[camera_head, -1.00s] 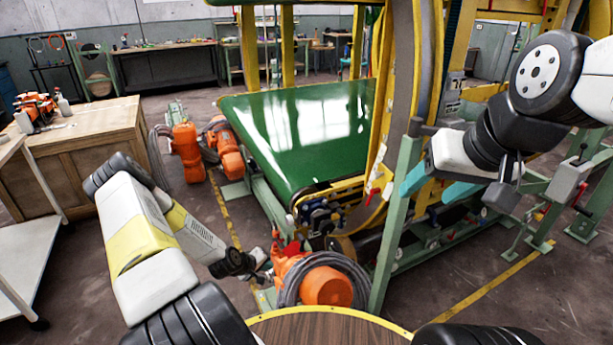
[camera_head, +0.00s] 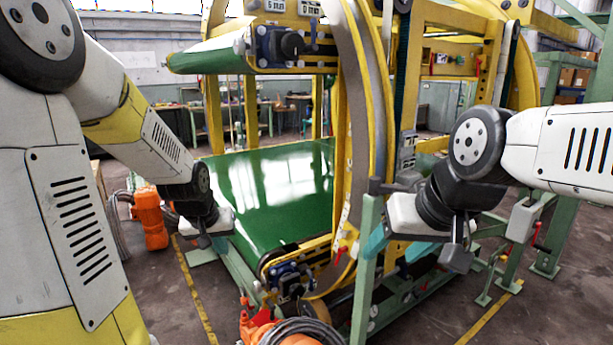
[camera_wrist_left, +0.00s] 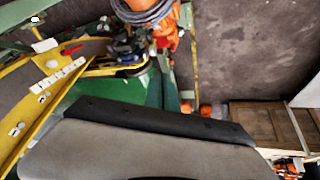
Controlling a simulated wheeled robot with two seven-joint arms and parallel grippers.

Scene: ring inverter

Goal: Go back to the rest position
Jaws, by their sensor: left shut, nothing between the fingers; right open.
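My left arm comes in from the left in the head view, bent down to its gripper (camera_head: 219,223), which hangs in front of the green belt's left edge. Its fingers are largely hidden; it is shut and holds nothing visible. My right arm reaches in from the right. In the left wrist view, a grey and black part of my own fills the lower middle, and no fingertips can be made out.
The ring inverter's yellow frame (camera_head: 350,120) and green belt (camera_head: 275,190) stand close ahead. Orange motors with a coiled cable (camera_head: 300,330) are below. A red-handled grey box (camera_head: 523,220) on green stands is right of the right gripper. A wooden cabinet (camera_wrist_left: 262,128) shows in the left wrist view.

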